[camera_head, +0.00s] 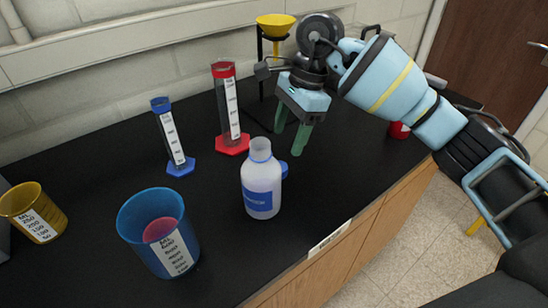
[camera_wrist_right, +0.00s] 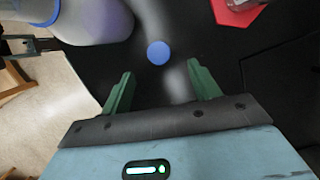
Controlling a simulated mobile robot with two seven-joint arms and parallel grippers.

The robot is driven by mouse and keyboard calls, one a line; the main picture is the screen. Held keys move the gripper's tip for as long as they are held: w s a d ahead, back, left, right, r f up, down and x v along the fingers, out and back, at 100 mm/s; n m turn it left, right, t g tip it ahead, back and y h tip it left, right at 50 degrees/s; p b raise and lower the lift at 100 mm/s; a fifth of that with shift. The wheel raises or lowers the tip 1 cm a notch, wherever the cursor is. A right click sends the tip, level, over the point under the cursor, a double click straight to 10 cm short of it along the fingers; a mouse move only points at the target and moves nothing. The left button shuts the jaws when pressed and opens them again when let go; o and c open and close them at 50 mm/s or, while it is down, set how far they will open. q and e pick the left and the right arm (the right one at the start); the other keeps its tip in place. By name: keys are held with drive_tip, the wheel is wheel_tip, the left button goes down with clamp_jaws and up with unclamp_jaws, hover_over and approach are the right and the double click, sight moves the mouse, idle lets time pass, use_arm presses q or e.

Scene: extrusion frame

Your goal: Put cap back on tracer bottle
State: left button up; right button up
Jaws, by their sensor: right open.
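The tracer bottle (camera_head: 262,190) is white with a blue label and stands upright on the black bench, its mouth uncovered. The small blue cap (camera_head: 284,169) lies on the bench just behind and right of it, partly hidden by the bottle. My right gripper (camera_head: 289,142) is open and empty, with its green fingers pointing down, behind the bottle and cap. In the right wrist view the round cap (camera_wrist_right: 158,52) lies ahead of the gap between the fingertips (camera_wrist_right: 160,72), and the bottle (camera_wrist_right: 92,22) is at upper left. My left gripper is not in view.
A blue beaker (camera_head: 135,212) stands left of the bottle, a yellow beaker (camera_head: 35,212) farther left. A red-based cylinder (camera_head: 230,110) and a blue-based cylinder (camera_head: 170,138) stand behind. A yellow funnel (camera_head: 276,24) is at the back. The bench front edge lies right of the bottle.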

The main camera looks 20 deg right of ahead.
sight(281, 162)
drive_tip(key=shift+s+x, duration=0.25)
drive_tip(key=shift+x, duration=0.85)
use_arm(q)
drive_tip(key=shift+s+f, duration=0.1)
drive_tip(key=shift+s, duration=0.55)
use_arm(e)
drive_tip(key=shift+f, duration=0.15)
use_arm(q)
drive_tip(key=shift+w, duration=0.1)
use_arm(e)
drive_tip(key=shift+a+f, duration=0.1)
drive_tip(key=shift+f, duration=0.25)
drive_tip(key=p+x, duration=0.1)
drive_tip(key=x, duration=0.2)
drive_tip(key=shift+w+f, duration=0.1)
drive_tip(key=shift+f, duration=0.1)
drive_tip(key=shift+a+f, duration=0.15)
drive_tip(key=shift+f, duration=0.3)
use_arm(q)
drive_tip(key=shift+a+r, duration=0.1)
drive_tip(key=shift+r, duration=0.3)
